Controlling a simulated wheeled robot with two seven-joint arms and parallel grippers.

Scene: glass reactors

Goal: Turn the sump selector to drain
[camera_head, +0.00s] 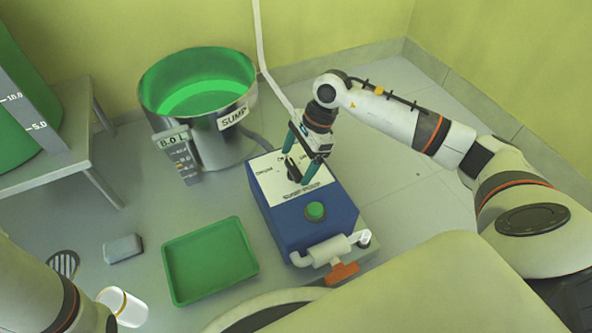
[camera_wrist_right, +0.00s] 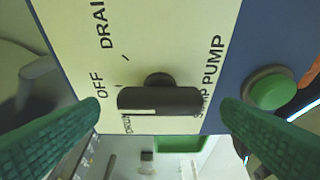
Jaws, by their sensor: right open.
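The sump selector is a dark knob (camera_wrist_right: 160,98) on the white label plate of the blue sump pump box (camera_head: 290,225). The plate reads DRAIN and OFF, with a third word partly hidden beside the knob. A white mark on the knob lies at its left end in the right wrist view, on the OFF side rather than by DRAIN. My right gripper (camera_head: 296,170) is over the knob, its green fingers apart on either side. Gaps show between fingers and knob in the wrist view. Part of my left arm shows at lower left; its gripper is out of view.
A green button (camera_head: 315,211) sits on the box near the knob. A green tray (camera_head: 210,260) and a grey block (camera_head: 123,248) lie left. An orange-handled valve (camera_head: 342,273) is in front.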

